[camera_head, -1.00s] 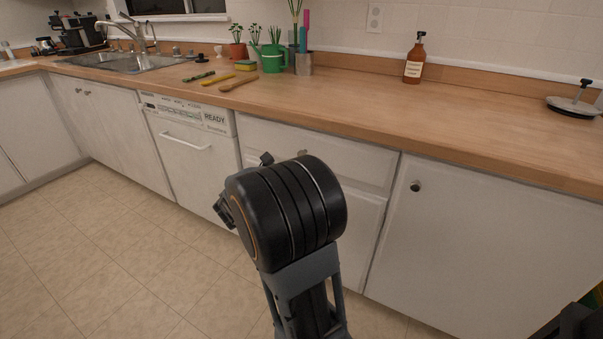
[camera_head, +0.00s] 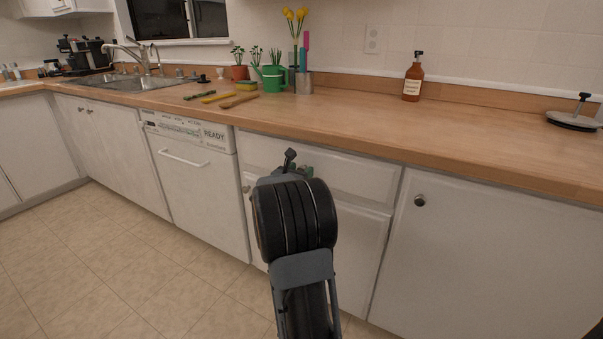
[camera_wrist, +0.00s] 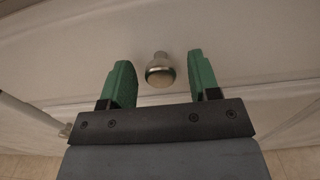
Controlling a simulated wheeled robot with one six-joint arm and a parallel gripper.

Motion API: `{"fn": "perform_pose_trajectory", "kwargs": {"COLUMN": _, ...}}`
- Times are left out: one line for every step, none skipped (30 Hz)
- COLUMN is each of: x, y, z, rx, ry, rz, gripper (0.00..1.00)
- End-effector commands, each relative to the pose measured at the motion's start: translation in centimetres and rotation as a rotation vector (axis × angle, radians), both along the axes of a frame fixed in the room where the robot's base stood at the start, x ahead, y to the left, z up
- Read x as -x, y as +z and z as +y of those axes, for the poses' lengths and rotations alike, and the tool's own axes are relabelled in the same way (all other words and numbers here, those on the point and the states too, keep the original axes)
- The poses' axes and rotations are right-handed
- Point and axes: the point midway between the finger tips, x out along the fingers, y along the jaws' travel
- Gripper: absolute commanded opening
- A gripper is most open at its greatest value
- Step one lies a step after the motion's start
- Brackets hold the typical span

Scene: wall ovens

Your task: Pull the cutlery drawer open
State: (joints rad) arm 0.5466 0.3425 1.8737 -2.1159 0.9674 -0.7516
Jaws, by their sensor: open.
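The white drawer (camera_head: 350,171) sits under the counter, right of the dishwasher, and its front looks flush with the cabinet. Its round metal knob (camera_wrist: 160,70) shows in the wrist view, between the two green fingers and a little apart from both. My gripper (camera_wrist: 160,82) is open, with nothing held. In the head view my gripper (camera_head: 296,168) is mostly hidden behind my black wrist, close to the drawer front. The knob is hidden in the head view.
The dishwasher (camera_head: 190,160) with a bar handle is to the left. A cabinet door (camera_head: 480,250) with a knob is to the right. The wooden counter (camera_head: 350,115) overhangs the drawer and holds a bottle (camera_head: 412,80) and a green watering can (camera_head: 273,78). The tiled floor (camera_head: 130,270) is clear.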

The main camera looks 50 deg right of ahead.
Motion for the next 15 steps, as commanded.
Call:
{"fn": "perform_pose_trajectory", "kwargs": {"x": -0.08, "y": -0.1, "z": -0.35, "rx": 0.0, "ry": -0.001, "rz": 0.0, "gripper": 0.56}}
{"fn": "perform_pose_trajectory", "kwargs": {"x": -0.11, "y": -0.06, "z": -0.5, "rx": 0.0, "ry": -0.001, "rz": 0.0, "gripper": 0.56}}
{"fn": "perform_pose_trajectory", "kwargs": {"x": -0.14, "y": -0.03, "z": -0.66, "rx": 0.001, "ry": -0.001, "rz": 0.0, "gripper": 0.56}}
{"fn": "perform_pose_trajectory", "kwargs": {"x": -0.17, "y": -0.01, "z": -0.76, "rx": 0.001, "ry": -0.001, "rz": 0.0, "gripper": 0.56}}
{"fn": "perform_pose_trajectory", "kwargs": {"x": -0.18, "y": -0.01, "z": -0.83, "rx": 0.001, "ry": -0.001, "rz": 0.001, "gripper": 0.56}}
{"fn": "perform_pose_trajectory", "kwargs": {"x": -0.19, "y": 0.0, "z": -0.9, "rx": 0.001, "ry": 0.0, "rz": 0.001, "gripper": 0.56}}
{"fn": "perform_pose_trajectory", "kwargs": {"x": -0.19, "y": 0.01, "z": -0.94, "rx": 0.001, "ry": 0.0, "rz": 0.001, "gripper": 0.56}}
{"fn": "perform_pose_trajectory", "kwargs": {"x": -0.21, "y": 0.01, "z": -0.96, "rx": 0.001, "ry": 0.0, "rz": 0.001, "gripper": 0.56}}
{"fn": "perform_pose_trajectory", "kwargs": {"x": -0.21, "y": 0.02, "z": -0.97, "rx": 0.0, "ry": 0.0, "rz": 0.001, "gripper": 0.56}}
{"fn": "perform_pose_trajectory", "kwargs": {"x": -0.21, "y": 0.03, "z": -0.97, "rx": 0.001, "ry": 0.0, "rz": 0.001, "gripper": 0.56}}
{"fn": "perform_pose_trajectory", "kwargs": {"x": -0.22, "y": 0.03, "z": -0.96, "rx": 0.0, "ry": 0.0, "rz": 0.001, "gripper": 0.56}}
{"fn": "perform_pose_trajectory", "kwargs": {"x": -0.22, "y": 0.03, "z": -0.96, "rx": 0.0, "ry": 0.0, "rz": 0.001, "gripper": 0.56}}
{"fn": "perform_pose_trajectory", "kwargs": {"x": -0.21, "y": 0.02, "z": -0.95, "rx": 0.0, "ry": 0.0, "rz": 0.001, "gripper": 0.56}}
{"fn": "perform_pose_trajectory", "kwargs": {"x": -0.21, "y": 0.02, "z": -0.95, "rx": 0.0, "ry": 0.0, "rz": 0.001, "gripper": 0.56}}
{"fn": "perform_pose_trajectory", "kwargs": {"x": -0.21, "y": 0.02, "z": -0.95, "rx": 0.0, "ry": 0.0, "rz": 0.001, "gripper": 0.53}}
